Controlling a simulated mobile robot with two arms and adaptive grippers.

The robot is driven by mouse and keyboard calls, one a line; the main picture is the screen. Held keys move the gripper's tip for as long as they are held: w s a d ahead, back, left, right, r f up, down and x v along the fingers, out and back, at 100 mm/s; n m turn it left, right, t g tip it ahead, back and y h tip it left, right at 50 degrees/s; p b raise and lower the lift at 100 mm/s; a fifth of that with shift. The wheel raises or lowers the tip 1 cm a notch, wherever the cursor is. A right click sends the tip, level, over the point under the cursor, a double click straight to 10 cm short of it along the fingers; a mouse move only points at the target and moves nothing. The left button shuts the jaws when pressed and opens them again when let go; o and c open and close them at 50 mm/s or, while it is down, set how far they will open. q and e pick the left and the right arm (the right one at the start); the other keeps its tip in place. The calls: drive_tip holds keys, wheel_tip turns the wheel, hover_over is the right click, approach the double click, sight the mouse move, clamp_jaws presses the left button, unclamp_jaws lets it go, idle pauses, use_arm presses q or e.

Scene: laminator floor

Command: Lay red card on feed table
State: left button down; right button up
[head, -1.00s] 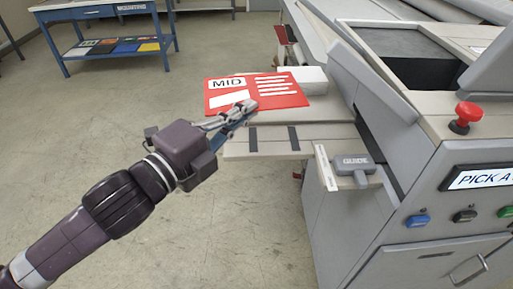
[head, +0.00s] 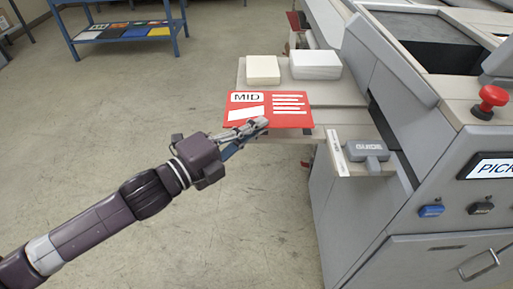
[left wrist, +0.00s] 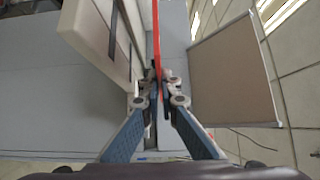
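The red card (head: 268,108), marked MID with white panels, is flat and roughly level over the near part of the feed table (head: 345,95) in the head view. My left gripper (head: 262,124) is shut on the card's near edge. In the left wrist view the card (left wrist: 156,35) shows edge-on, pinched between the fingertips (left wrist: 158,85). The pale feed table (left wrist: 95,30) runs beside it there, with a gap between them. The card hides the table's near surface in the head view. My right gripper is not in view.
A cream block (head: 262,68) and a white block (head: 315,64) sit on the table behind the card. A grey GUIDE block (head: 367,149) stands to the right, beside a white strip (head: 337,153). The machine body (head: 365,205) bounds the right. Open floor (head: 200,90) lies left.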

use_arm(q)
wheel_tip(320, 180, down, 6)
drive_tip(key=shift+f, duration=0.15)
idle(0.3)
drive_tip(key=shift+f+b, duration=0.2)
drive_tip(key=shift+b, duration=0.1)
drive_tip(key=c, duration=2.2)
unclamp_jaws()
drive_tip(key=shift+o, duration=0.2)
